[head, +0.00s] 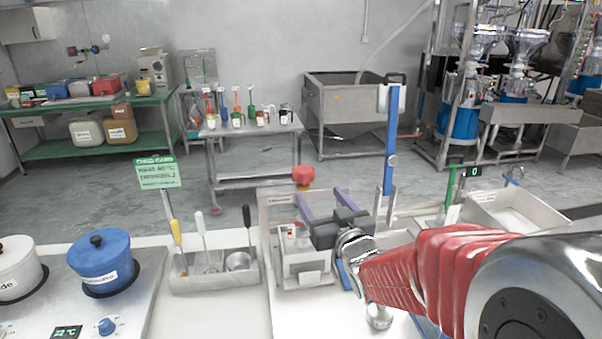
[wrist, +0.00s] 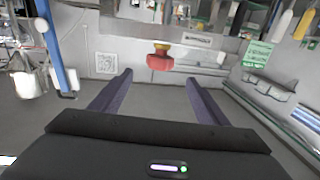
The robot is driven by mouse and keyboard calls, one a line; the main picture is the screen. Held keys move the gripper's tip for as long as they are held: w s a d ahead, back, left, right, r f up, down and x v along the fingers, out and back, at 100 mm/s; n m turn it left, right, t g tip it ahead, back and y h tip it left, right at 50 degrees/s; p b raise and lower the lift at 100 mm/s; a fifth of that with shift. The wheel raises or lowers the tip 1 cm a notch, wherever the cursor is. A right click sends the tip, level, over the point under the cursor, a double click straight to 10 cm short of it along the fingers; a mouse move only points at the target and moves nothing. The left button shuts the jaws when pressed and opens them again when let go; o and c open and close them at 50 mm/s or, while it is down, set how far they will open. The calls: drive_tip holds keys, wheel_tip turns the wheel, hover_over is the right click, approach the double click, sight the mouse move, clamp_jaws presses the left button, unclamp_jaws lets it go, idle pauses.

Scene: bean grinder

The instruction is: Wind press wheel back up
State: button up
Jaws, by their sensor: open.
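My gripper (head: 322,197) has two purple fingers spread apart, with nothing between them, above the box-like station at the centre of the head view. A red knob (head: 303,175) stands just beyond the finger tips there. In the wrist view the red knob (wrist: 160,61) with a yellow collar lies ahead of the gap between my open fingers (wrist: 158,78), apart from them. A blue upright lever or post (head: 390,140) stands to the right of my gripper. I cannot tell for certain which part is the press wheel. My arm hides part of the station's right side.
A utensil tray (head: 215,283) and a blue pot (head: 103,262) on a hob stand to the left. A green sign (head: 158,172) rises behind the tray. A metal basin (head: 515,211) is at the right. A cart (head: 250,129) with small tools stands farther back.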

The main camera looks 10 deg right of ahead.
sight(304, 173)
drive_tip(key=shift+w, duration=0.15)
drive_tip(key=w, duration=0.4)
drive_tip(key=w+a, duration=0.1)
drive_tip(key=w, duration=0.8)
drive_tip(key=shift+w+a, duration=0.2)
drive_tip(key=shift+a, duration=0.2)
drive_tip(key=c, duration=1)
drive_tip(key=shift+d, duration=0.2)
drive_tip(key=shift+c, duration=0.2)
drive_tip(key=shift+a, duration=0.1)
